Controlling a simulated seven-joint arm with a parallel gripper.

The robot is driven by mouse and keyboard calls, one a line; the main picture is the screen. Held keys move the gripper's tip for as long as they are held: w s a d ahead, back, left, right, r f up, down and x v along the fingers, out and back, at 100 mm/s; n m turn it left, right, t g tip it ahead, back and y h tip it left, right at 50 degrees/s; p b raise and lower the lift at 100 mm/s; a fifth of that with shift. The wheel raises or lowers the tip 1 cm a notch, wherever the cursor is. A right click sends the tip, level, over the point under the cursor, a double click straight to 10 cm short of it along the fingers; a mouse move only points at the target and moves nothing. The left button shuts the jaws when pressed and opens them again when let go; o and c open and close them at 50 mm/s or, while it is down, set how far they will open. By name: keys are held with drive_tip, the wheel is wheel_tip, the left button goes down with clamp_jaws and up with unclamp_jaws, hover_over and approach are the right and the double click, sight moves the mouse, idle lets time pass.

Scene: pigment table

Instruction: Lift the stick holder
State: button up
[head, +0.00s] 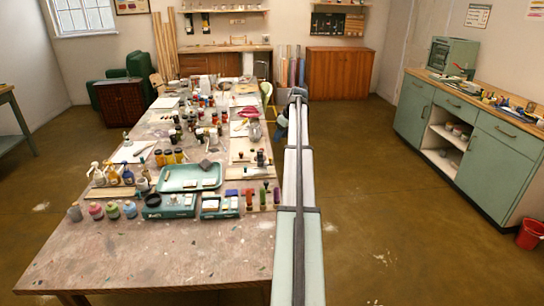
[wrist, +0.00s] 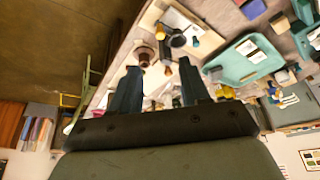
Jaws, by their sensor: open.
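I cannot tell for sure which thing is the stick holder. In the wrist view, a small dark round container (wrist: 177,40) and a reddish-brown one (wrist: 144,54) stand near the table edge, beyond my fingertips. A small brown cylinder (wrist: 167,70) shows beside them. In the head view, a small group of dark containers (head: 261,157) sits near the table's right edge, left of my arm. My gripper (wrist: 160,92) is open, its two dark fingers apart, with no held thing visible between them. In the head view, my arm hides most of the gripper.
The long table (head: 170,250) is crowded with jars and bottles; its front is bare. A teal tray (head: 190,178) lies in the middle, with teal boxes (head: 168,207) in front. Green cabinets (head: 470,135) stand at the right.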

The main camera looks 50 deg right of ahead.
sight(271, 158)
drive_tip(key=x, duration=1.3)
drive_tip(key=shift+w, duration=0.1)
drive_tip(key=shift+c, duration=0.4)
clamp_jaws()
